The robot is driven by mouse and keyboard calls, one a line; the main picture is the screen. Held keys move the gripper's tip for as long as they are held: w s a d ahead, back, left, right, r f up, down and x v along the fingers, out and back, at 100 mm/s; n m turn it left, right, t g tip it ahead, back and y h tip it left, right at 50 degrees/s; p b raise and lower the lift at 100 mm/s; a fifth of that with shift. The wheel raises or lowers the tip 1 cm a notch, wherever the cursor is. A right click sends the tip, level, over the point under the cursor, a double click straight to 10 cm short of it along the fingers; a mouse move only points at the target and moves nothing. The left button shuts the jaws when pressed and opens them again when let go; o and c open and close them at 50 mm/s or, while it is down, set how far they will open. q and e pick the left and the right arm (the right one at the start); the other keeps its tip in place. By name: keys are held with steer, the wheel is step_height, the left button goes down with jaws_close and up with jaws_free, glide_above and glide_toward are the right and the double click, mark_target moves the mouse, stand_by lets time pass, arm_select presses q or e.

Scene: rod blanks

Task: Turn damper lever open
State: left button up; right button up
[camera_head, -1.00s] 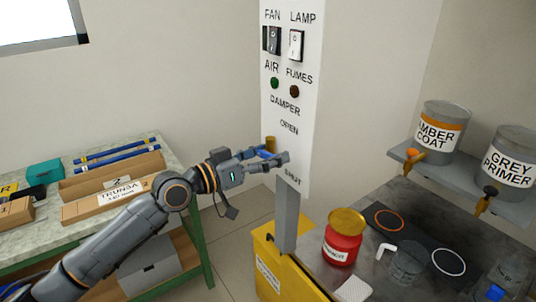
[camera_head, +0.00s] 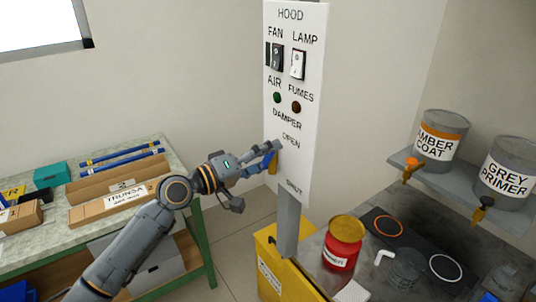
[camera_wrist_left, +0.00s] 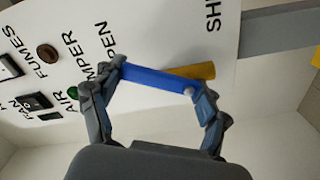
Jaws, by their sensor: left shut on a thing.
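The damper lever has a blue bar (camera_head: 266,161) and a yellow part (camera_head: 273,166) at the left edge of the white hood panel (camera_head: 290,105). My left gripper (camera_head: 272,153) is shut on the lever, beside the printed word OPEN and above SHUT. In the left wrist view the blue bar (camera_wrist_left: 152,79) spans between the two fingers of the gripper (camera_wrist_left: 157,80), with the yellow part (camera_wrist_left: 193,72) just behind it. The fingers partly hide the lever in the head view. My right gripper is not in view.
The panel also carries fan and lamp switches (camera_head: 298,64) and two round indicators. A grey post (camera_head: 288,232) stands below it. A red jar (camera_head: 343,243) stands on the bench at right, under a shelf with two paint cans (camera_head: 441,137). A table (camera_head: 160,155) with boxes stands left.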

arm_select(q)
steer(key=n, duration=0.1)
steer(key=n+p, duration=0.1)
steer(key=w+n+p, duration=0.1)
steer(key=n, duration=0.1)
steer(key=shift+a+r, duration=0.25)
steer(key=shift+a, duration=0.05)
steer(key=shift+w+a+f+n+p, duration=0.15)
steer(key=shift+n+p, duration=0.25)
steer(key=shift+n, duration=0.5)
steer(key=o, duration=1.7)
steer(key=v, duration=1.2)
